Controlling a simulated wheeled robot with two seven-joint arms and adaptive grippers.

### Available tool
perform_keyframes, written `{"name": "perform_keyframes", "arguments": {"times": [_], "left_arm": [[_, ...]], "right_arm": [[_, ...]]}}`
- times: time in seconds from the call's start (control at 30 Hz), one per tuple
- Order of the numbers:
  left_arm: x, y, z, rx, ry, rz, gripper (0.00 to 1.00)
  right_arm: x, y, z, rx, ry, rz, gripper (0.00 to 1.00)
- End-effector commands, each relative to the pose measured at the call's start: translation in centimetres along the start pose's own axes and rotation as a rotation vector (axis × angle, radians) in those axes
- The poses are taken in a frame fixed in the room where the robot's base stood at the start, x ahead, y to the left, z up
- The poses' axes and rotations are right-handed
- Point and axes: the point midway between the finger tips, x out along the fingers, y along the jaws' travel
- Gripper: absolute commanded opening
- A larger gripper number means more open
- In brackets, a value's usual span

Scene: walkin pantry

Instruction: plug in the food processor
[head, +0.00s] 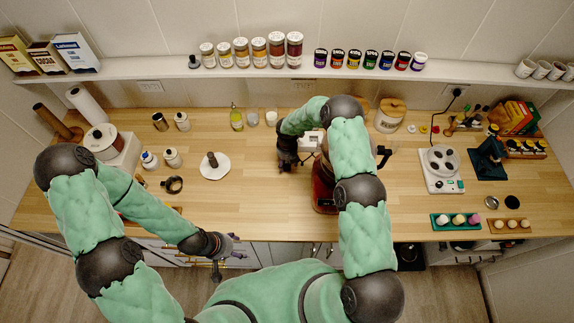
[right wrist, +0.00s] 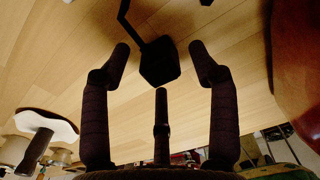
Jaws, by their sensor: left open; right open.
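The red-based appliance (head: 324,195), which looks like the food processor, stands mid-counter, largely hidden behind my right arm. Its red side fills the right edge of the right wrist view (right wrist: 298,60). A black plug-like piece (right wrist: 160,62) with a black cord lies on the wood in the right wrist view. My right gripper (right wrist: 160,58) is open, its two fingers on either side of the black piece with gaps; contact is not visible. In the head view my right gripper (head: 292,162) points down left of the appliance. My left gripper (head: 236,250) is open and empty before the counter's front edge.
Wall outlets (head: 150,86) show at the left and behind the right arm (head: 300,88); another at the right holds a black plug (head: 456,93). A white plate (head: 215,166) with a brown object lies left of my right gripper. Bottles (head: 237,120) stand behind.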

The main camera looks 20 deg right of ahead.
Motion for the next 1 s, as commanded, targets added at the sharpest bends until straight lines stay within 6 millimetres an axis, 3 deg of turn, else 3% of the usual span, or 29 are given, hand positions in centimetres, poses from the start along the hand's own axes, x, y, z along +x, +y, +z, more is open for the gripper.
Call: {"name": "perform_keyframes", "arguments": {"times": [0.2, 0.4, 0.43, 1.0], "left_arm": [[0.0, 0.0, 0.0, 0.000, 0.000, 0.000, 0.63], [0.0, 0.0, 0.0, 0.000, 0.000, 0.000, 0.63], [0.0, 0.0, 0.0, 0.000, 0.000, 0.000, 0.63], [0.3, -0.1, 0.0, 0.000, 0.000, 0.000, 0.63]], "right_arm": [[0.1, 0.0, 0.0, 0.000, 0.000, 0.000, 0.61], [0.1, 0.0, 0.0, 0.000, 0.000, 0.000, 0.04], [0.1, 0.0, 0.0, 0.000, 0.001, 0.000, 0.00], [-1.0, 0.0, 0.1, 0.000, -0.001, 0.000, 0.00]]}}
